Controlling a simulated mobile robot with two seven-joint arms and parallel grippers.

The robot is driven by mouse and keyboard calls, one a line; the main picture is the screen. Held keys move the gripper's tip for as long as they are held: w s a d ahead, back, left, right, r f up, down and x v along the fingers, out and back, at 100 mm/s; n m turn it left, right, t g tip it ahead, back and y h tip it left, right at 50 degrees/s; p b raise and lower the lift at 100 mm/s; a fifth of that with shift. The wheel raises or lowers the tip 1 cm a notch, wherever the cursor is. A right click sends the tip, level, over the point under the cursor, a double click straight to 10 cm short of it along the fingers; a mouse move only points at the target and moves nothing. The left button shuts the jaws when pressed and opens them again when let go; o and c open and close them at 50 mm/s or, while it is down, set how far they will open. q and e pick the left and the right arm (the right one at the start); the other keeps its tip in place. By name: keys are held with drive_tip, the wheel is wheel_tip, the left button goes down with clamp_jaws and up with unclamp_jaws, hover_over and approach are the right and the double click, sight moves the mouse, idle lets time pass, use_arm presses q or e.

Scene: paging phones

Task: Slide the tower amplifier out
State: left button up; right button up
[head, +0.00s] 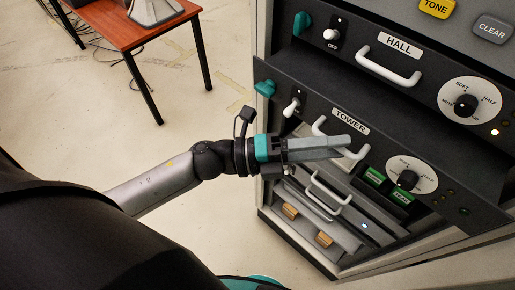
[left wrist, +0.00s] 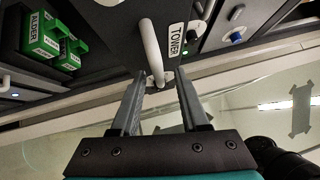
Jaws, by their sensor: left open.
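The tower amplifier (head: 349,121) is a dark panel with a white TOWER label, a white bar handle (head: 320,125), a switch and a round dial (head: 409,175). My left gripper (head: 348,147) is open in front of the handle and hides part of it. In the left wrist view, the white handle (left wrist: 150,45) runs up from between the two spread fingertips (left wrist: 160,85). Whether a finger touches it, I cannot tell. The TOWER label (left wrist: 178,40) is just right of the handle there. My right gripper is in neither view.
The HALL amplifier (head: 398,48) sits just above, with its own white handle. Below are green-labelled modules (head: 375,176) and a lower unit with a white handle (head: 328,193). An orange table (head: 126,28) stands at upper left.

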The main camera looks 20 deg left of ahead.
use_arm(q)
drive_tip(key=b+v, duration=0.3)
drive_tip(key=v, duration=1.1)
drive_tip(key=shift+a+b, duration=0.15)
drive_tip(key=shift+b, duration=0.15)
drive_tip(key=shift+f, duration=0.1)
drive_tip(key=w+a+f+n+t+y+b, duration=0.25)
drive_tip(key=a+f+n+y, duration=0.35)
drive_tip(key=f, duration=0.4)
drive_tip(key=w+a+f+n+t+y+b, duration=0.2)
drive_tip(key=w+a+f+n+t+y, duration=0.2)
drive_tip(key=f+n, duration=0.5)
drive_tip(key=s+a+f+n+g+y+b, duration=0.1)
drive_tip(key=s+a+f+n+y+b, duration=0.15)
drive_tip(key=f, duration=0.75)
drive_tip(key=s+a+f+n+g+y+b, duration=0.1)
drive_tip(key=a+f+n+g+y, duration=0.15)
drive_tip(key=f, duration=0.75)
drive_tip(key=s+f+n+g+y+b, duration=0.15)
drive_tip(key=s+f+n, duration=0.3)
drive_tip(key=f, duration=0.65)
drive_tip(key=s+d+f+n+g+b, duration=0.2)
drive_tip(key=s+d+f+g, duration=0.2)
drive_tip(key=s+f, duration=0.4)
drive_tip(key=s+d+f+n+g+b, duration=0.2)
drive_tip(key=s+d+f+g, duration=0.3)
drive_tip(key=s+f, duration=0.4)
drive_tip(key=s+d+n+y, duration=0.1)
drive_tip(key=s, duration=0.3)
